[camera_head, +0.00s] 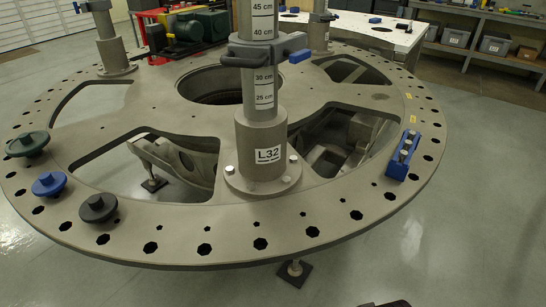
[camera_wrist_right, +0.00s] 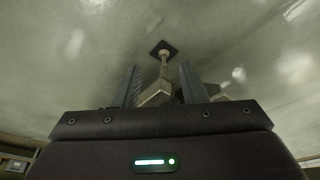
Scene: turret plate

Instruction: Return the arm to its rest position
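The task names my arm only. In the right wrist view my right gripper (camera_wrist_right: 160,78) points down toward the floor, its two fingers apart with nothing held between them. Beyond the fingers I see a support foot (camera_wrist_right: 164,50) standing on the floor. In the head view a small dark piece shows at the bottom edge right of centre; it may be part of my right arm, but I cannot tell. My left gripper is in neither view.
The big round turret plate (camera_head: 330,232) fills the head view. On it are green (camera_head: 28,144), blue (camera_head: 49,184) and black (camera_head: 97,208) knobs, a blue block (camera_head: 403,155) and a column marked L32 (camera_head: 262,140). Floor (camera_head: 480,190) at right is clear.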

